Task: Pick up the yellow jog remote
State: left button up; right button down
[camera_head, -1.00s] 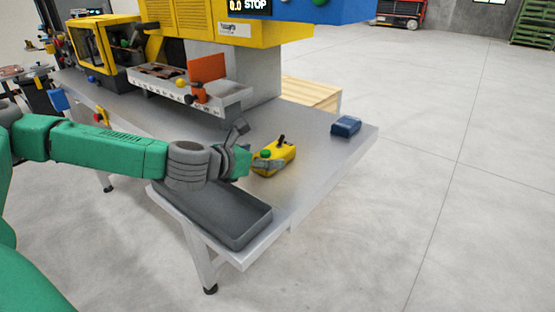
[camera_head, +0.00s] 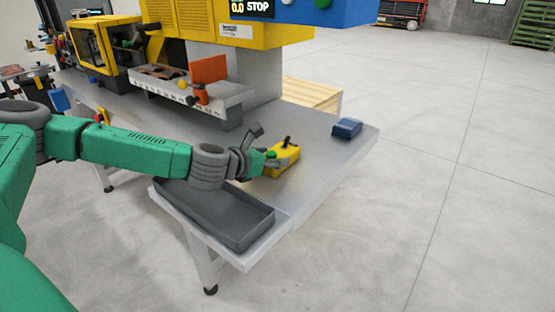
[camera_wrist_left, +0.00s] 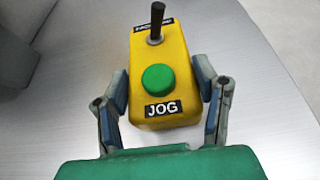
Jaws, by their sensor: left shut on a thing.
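The yellow jog remote (camera_head: 285,158) is at the grey table's right part in the head view. It has a green button, a black lever and a "JOG" label, and shows large in the left wrist view (camera_wrist_left: 179,62). My left gripper (camera_head: 268,161) is at its near-left end. In the wrist view the two fingers of my left gripper (camera_wrist_left: 161,82) lie along both sides of the remote's body, shut on it. I cannot tell whether its underside touches the table. My right gripper is not in view.
A dark grey tray (camera_head: 262,222) lies at the table's near end, below my left arm. A blue box (camera_head: 347,127) sits near the right edge. A machine with a grey shelf (camera_head: 232,100) stands behind. The metal tabletop (camera_head: 325,165) right of the remote is clear.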

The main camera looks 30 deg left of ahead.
aim_at(270, 154)
pick_arm(q)
jog(key=shift+a, duration=0.45)
jog(key=shift+a+r, duration=0.15)
jog(key=shift+a, duration=0.05)
jog(key=shift+a+r, duration=0.1)
jog(key=shift+r, duration=0.25)
jog(key=r, duration=0.5)
jog(key=d+r+p, duration=0.1)
jog(key=r, duration=0.2)
jog(key=shift+d, duration=0.1)
jog(key=shift+r, duration=0.45)
jog(key=shift+a, duration=0.45)
jog(key=shift+s+d, duration=0.4)
jog(key=shift+d, duration=0.2)
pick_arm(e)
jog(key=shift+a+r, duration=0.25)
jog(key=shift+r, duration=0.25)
